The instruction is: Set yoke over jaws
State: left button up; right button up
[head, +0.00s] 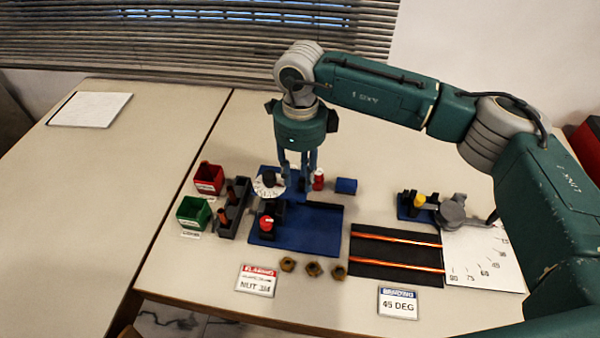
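My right gripper (298,182) comes down from above, fingers pointing down, at the back of the blue fixture plate (320,226). Its fingertips are beside a white dial (267,187) with a black knob and a red-topped piece (318,180). Whether anything is between the fingers is too small to tell. A black block with a red knob (267,223) stands at the plate's front left. I cannot tell for sure which part is the yoke and which are the jaws; the fingers hide part of the fixture. My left gripper is not in view.
A red bin (208,179), a green bin (194,212) and a dark rack (234,208) stand left. Several nuts (312,269) lie in front. Copper tubes (395,266) lie on a black mat at right, near a bending tool (452,212). The table's left is mostly clear.

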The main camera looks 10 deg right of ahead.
notch_tip(320, 180, up, 12)
dwell(0.5)
dwell(0.4)
